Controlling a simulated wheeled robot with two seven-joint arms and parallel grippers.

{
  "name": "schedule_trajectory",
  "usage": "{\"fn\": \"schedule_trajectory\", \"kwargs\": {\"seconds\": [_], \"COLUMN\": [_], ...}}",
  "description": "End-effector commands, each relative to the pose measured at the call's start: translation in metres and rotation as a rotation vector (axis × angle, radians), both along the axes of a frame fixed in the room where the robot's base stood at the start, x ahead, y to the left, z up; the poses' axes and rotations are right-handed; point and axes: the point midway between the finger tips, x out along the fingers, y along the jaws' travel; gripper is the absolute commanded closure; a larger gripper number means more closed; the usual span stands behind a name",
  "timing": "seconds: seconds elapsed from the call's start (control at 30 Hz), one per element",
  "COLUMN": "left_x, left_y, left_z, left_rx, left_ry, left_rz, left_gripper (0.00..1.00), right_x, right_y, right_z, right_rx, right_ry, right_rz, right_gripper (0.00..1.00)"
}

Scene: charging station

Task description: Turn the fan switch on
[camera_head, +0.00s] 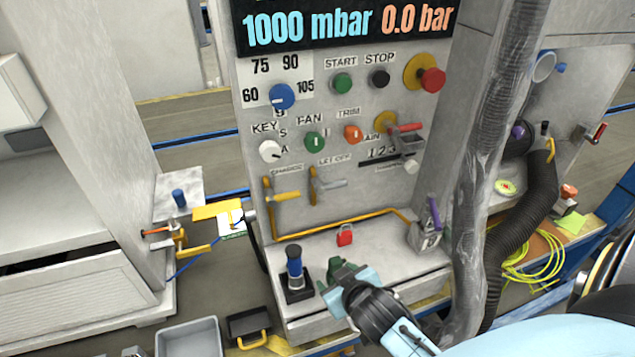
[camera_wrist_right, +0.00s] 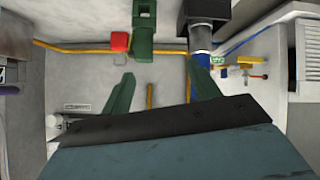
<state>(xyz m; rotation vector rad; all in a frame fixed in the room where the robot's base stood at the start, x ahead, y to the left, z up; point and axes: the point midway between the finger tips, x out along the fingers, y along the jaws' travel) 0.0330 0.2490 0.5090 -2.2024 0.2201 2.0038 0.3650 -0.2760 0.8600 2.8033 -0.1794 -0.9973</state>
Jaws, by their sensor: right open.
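The fan switch (camera_head: 315,141) is a round green knob with a light pointer mark, under the label FAN on the grey panel in the head view. Its pointer looks roughly upright. My right gripper (camera_head: 338,278) is over the panel's lower shelf, well below the switch and apart from it. In the wrist view the right gripper's two green fingers (camera_wrist_right: 162,88) stand wide apart with nothing between them. The switch does not show in the wrist view. My left gripper is in neither view.
A white key knob (camera_head: 270,151) and an orange trim knob (camera_head: 352,134) flank the switch. Yellow levers (camera_head: 285,196) stick out below. A thick hose (camera_head: 490,150) hangs at right.

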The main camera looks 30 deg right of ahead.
Motion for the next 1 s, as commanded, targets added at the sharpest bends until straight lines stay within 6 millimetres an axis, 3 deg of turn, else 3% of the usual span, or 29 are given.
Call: {"fn": "schedule_trajectory", "kwargs": {"seconds": [0.03,0.1,0.2,0.3,0.4,0.57,1.0], "left_x": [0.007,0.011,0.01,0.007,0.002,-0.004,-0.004], "left_y": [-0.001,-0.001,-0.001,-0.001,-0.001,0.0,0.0], "left_z": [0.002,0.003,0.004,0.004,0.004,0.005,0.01], "left_rx": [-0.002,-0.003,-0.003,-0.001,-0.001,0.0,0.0], "left_ry": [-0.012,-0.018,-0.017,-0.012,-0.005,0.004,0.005], "left_rz": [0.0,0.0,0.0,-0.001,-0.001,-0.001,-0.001], "left_gripper": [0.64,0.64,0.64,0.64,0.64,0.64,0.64], "right_x": [0.017,0.034,0.046,0.05,0.054,0.074,0.158], "right_y": [-0.009,-0.02,-0.029,-0.033,-0.034,-0.038,-0.059], "right_z": [0.049,0.106,0.166,0.202,0.216,0.218,0.217], "right_rx": [-0.018,-0.044,-0.075,-0.095,-0.103,-0.106,-0.104], "right_ry": [-0.127,-0.302,-0.496,-0.612,-0.658,-0.663,-0.658], "right_rz": [-0.023,-0.044,-0.051,-0.045,-0.039,-0.037,-0.038], "right_gripper": [0.39,0.39,0.39,0.39,0.39,0.39,0.39]}}
